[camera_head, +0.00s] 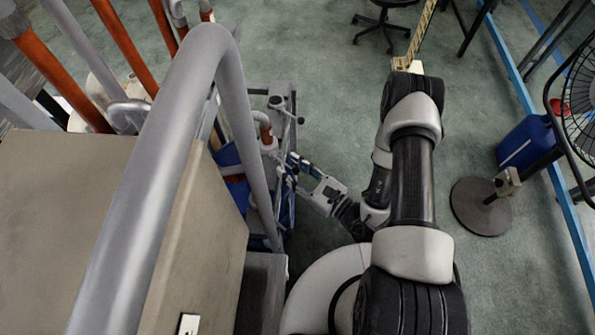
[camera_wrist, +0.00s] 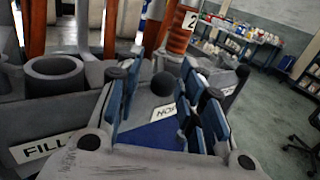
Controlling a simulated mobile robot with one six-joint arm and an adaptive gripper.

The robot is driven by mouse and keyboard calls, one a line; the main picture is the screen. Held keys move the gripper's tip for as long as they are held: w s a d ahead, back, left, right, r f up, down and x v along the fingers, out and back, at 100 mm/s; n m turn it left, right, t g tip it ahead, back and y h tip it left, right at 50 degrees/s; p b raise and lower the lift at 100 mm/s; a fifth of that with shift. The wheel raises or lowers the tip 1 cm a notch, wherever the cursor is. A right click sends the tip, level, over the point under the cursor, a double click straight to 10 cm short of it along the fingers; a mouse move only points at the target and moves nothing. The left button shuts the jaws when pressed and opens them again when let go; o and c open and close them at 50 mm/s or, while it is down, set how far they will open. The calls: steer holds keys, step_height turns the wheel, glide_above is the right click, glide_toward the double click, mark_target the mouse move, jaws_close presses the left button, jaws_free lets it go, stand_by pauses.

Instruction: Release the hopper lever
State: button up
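A dark round knob (camera_wrist: 165,84), which looks like the end of the hopper lever, shows in the wrist view between my fingers and beyond them. My gripper (camera_wrist: 160,95) has its blue-padded fingers spread wide on either side of the knob, with a gap on both sides. I cannot tell how far beyond the fingertips the knob lies. In the head view, my gripper (camera_head: 294,166) reaches left to the side of the pipe frame. The lever itself is too small to make out there.
A grey round opening (camera_wrist: 56,75) stands above a FILL label (camera_wrist: 45,147) at the left of the wrist view. An orange pipe (camera_wrist: 181,30) has a 2 tag. A grey rail (camera_head: 160,170) and tan box (camera_head: 70,220) stand left. Green floor (camera_head: 320,70) is open behind.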

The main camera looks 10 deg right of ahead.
steer(key=v, duration=0.7)
steer(key=shift+s, duration=0.2)
steer(key=shift+d, duration=0.1)
stand_by(0.3)
